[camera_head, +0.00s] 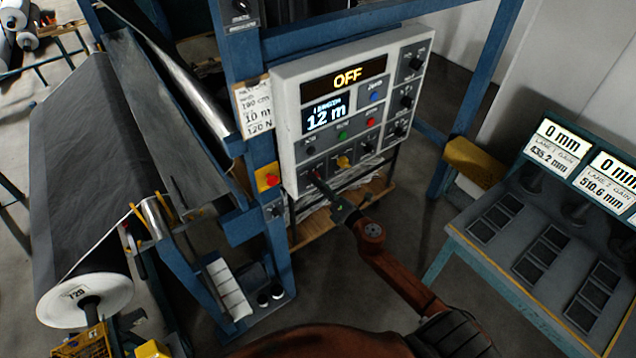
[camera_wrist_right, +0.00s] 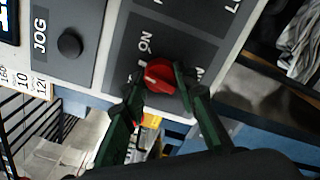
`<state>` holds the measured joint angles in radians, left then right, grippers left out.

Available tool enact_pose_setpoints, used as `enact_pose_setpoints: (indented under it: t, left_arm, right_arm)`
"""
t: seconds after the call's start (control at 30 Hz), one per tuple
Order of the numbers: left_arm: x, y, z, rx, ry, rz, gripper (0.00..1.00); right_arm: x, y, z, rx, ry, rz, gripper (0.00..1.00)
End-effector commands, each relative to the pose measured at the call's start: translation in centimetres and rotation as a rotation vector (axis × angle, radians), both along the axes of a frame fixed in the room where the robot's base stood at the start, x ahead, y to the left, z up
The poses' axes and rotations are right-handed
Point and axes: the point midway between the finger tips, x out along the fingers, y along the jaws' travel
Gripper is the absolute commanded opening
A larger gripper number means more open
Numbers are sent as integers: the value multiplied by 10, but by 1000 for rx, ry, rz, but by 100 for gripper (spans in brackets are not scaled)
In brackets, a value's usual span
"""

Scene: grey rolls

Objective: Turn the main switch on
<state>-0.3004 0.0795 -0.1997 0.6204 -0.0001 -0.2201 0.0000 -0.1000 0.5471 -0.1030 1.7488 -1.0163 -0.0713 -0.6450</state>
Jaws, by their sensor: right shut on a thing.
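The main switch is a red knob (camera_wrist_right: 158,75) on a dark grey plate of the control panel, with an ON label at its upper left in the right wrist view. My right gripper (camera_wrist_right: 157,90) is shut on this knob, its dark green fingers on either side. In the head view my right gripper (camera_head: 318,178) reaches the panel's lower left part and hides the knob there. The panel's top display (camera_head: 347,76) reads OFF. My left gripper is not in view.
The white control panel (camera_head: 288,95) carries other knobs, including a yellow one (camera_head: 344,162) close to my gripper and a black JOG knob (camera_wrist_right: 69,45). A blue frame post (camera_head: 240,60) stands left. A large grey roll (camera_head: 75,170) is far left; a console (camera_head: 500,262) stands right.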

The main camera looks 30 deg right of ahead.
Motion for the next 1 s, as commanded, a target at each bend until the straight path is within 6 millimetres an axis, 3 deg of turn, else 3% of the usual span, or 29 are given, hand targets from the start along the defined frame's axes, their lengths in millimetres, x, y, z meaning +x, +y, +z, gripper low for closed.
enact_pose_setpoints:
  t: [0.5,1.0]
  left_arm:
    - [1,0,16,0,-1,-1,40]
    - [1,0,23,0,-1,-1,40]
  right_arm:
    - [0,-1,2,447,34,-2,3]
    - [0,-1,1,628,48,-2,3]
